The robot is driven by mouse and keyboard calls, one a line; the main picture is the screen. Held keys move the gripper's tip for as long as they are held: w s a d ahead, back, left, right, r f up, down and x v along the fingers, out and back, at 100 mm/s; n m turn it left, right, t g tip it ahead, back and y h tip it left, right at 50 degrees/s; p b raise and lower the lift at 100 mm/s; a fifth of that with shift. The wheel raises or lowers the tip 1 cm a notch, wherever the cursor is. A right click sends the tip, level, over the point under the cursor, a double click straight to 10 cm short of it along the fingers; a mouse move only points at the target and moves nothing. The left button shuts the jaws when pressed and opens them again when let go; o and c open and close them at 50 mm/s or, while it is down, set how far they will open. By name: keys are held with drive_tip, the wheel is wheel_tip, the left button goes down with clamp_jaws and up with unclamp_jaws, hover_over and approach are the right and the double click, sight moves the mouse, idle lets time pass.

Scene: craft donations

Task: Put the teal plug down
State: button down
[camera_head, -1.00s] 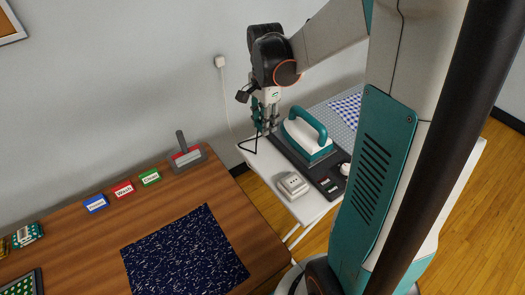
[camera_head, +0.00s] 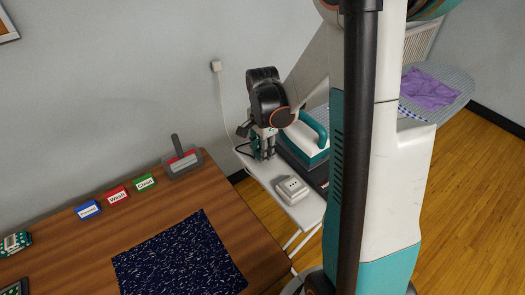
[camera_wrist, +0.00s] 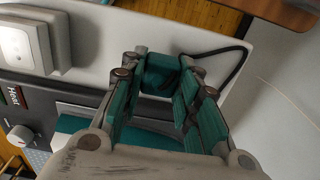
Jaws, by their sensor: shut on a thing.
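My gripper (camera_head: 264,154) is low over the white end of the ironing stand, left of the teal-and-white iron (camera_head: 312,141). In the wrist view my gripper (camera_wrist: 163,72) is shut on the teal plug (camera_wrist: 166,76), which sits between its teal-padded fingers. A black cord runs from the plug and loops to the right over the white surface (camera_wrist: 95,20). In the head view the plug is mostly hidden by the fingers. I cannot tell whether the plug touches the surface.
A white socket block (camera_head: 291,190) lies in front of my gripper, on the stand. A wall socket (camera_head: 216,66) with a white cord is behind. The wooden table (camera_head: 235,226) holds a dark speckled mat (camera_head: 180,262) and signs. A purple cloth (camera_head: 430,90) lies on the ironing board.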

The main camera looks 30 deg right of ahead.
drive_tip(key=shift+f+b, duration=0.5)
drive_tip(key=shift+f, duration=0.1)
drive_tip(key=c, duration=1.2)
unclamp_jaws()
wheel_tip(320, 180, up, 13)
drive_tip(key=p, duration=0.4)
drive_tip(key=shift+p, duration=0.4)
